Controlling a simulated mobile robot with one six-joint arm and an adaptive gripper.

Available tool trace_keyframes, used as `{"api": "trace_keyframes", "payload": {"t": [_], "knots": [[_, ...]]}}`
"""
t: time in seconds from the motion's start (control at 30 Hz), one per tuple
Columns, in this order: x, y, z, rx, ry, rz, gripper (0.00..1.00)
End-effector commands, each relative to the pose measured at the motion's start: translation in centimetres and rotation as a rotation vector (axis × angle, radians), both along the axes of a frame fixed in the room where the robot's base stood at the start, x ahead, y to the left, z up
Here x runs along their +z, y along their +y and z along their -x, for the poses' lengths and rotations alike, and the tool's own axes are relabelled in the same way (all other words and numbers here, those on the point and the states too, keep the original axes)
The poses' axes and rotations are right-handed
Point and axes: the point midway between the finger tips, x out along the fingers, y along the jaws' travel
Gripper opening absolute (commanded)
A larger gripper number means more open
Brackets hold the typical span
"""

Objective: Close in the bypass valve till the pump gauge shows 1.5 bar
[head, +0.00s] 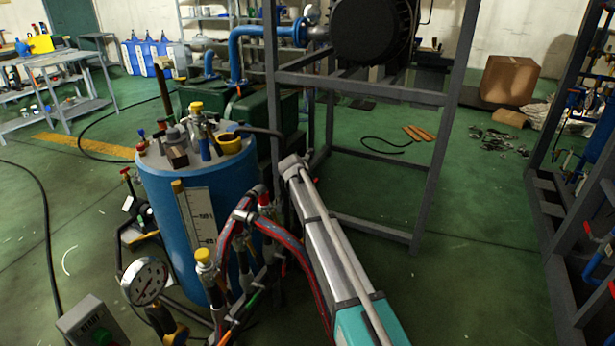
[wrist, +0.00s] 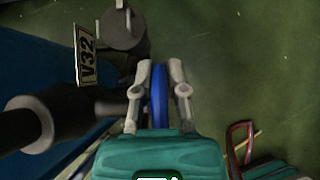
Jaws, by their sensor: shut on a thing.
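In the wrist view my gripper (wrist: 160,68) is shut on a blue handwheel (wrist: 158,98), seen edge-on, with one finger on each side of its rim. My gripper cannot be made out in the head view.
The blue tank (head: 165,195) with crowded fittings on its lid stands left of my arm. A grey frame (head: 433,150) rises behind. A START button box (head: 92,322) is at the lower left. A second rack (head: 560,235) stands at right. Green floor between is mostly clear.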

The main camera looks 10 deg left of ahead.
Motion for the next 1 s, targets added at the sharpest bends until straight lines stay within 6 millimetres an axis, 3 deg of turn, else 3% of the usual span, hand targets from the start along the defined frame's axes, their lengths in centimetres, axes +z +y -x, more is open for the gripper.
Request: {"api": "trace_keyframes", "payload": {"t": [0.43,1.0], "knots": [[-0.6,0.0,-0.5,0.001,0.277,-0.103,0.0],[-0.8,-0.1,-0.4,0.001,0.326,-0.121,0.0]]}}
